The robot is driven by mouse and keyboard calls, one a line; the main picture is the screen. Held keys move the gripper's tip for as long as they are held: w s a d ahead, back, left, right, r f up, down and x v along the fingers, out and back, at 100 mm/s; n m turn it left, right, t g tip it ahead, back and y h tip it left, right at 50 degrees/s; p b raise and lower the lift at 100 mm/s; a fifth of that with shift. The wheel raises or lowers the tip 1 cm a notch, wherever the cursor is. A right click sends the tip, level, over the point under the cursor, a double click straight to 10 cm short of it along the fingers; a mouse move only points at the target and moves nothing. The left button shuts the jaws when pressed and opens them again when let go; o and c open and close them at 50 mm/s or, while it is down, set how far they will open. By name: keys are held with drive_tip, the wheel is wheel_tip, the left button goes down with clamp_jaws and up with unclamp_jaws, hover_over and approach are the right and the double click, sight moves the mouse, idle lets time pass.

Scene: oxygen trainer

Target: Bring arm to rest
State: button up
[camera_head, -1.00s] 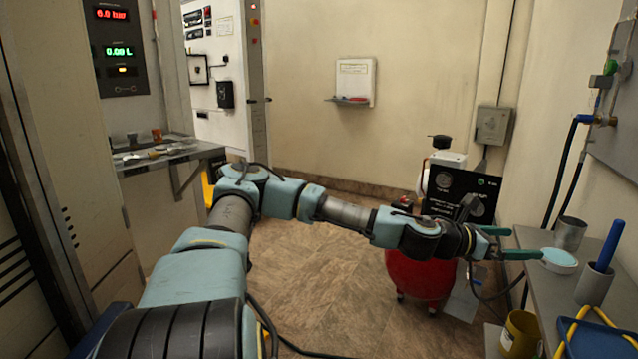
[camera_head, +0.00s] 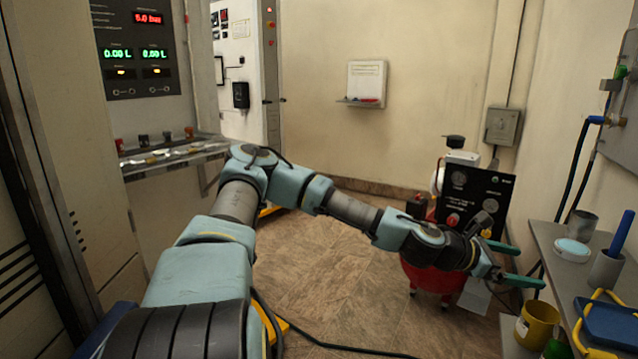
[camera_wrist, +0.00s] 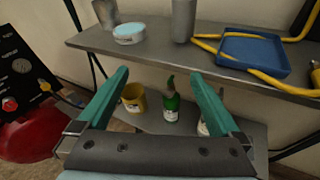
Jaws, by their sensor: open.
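My gripper (camera_head: 522,265) is at the end of my outstretched arm, at the right of the head view, just left of the grey side table (camera_head: 548,240). Its two green fingers are apart and nothing is between them. In the wrist view my gripper (camera_wrist: 158,88) also shows open, facing the table's front edge and a lower shelf. A round white tub with a light blue top (camera_head: 572,250) stands on the table, clear of the fingers.
The table also holds a grey cup (camera_head: 580,224), a grey holder (camera_head: 605,268) and a blue tray (camera_head: 606,322). Below are a yellow mug (camera_head: 537,325) and a green bottle (camera_wrist: 180,103). A red tank with a black panel (camera_head: 478,200) stands behind my gripper. The middle floor is open.

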drive_tip(key=s+a+f+m+g+y+p, duration=0.2)
drive_tip(key=s+a+f+m+y, duration=0.1)
drive_tip(key=a+f+m+y, duration=0.55)
drive_tip(key=w+a+r+m+t+y+p, duration=0.15)
drive_tip(key=a+m, duration=0.25)
drive_tip(key=a, duration=1)
drive_tip(key=a+r+m+t+y+p, duration=0.1)
drive_tip(key=a+r+m+y+p, duration=0.1)
drive_tip(key=a+r, duration=0.7)
drive_tip(key=a+r+m+t+y+p, duration=0.1)
drive_tip(key=a+r+m+y+p, duration=0.1)
drive_tip(key=a+r, duration=0.7)
drive_tip(key=a+m, duration=0.1)
drive_tip(key=a, duration=0.6)
drive_tip(key=shift+s+y, duration=0.35)
drive_tip(key=shift+y, duration=0.05)
drive_tip(key=shift+r, duration=0.1)
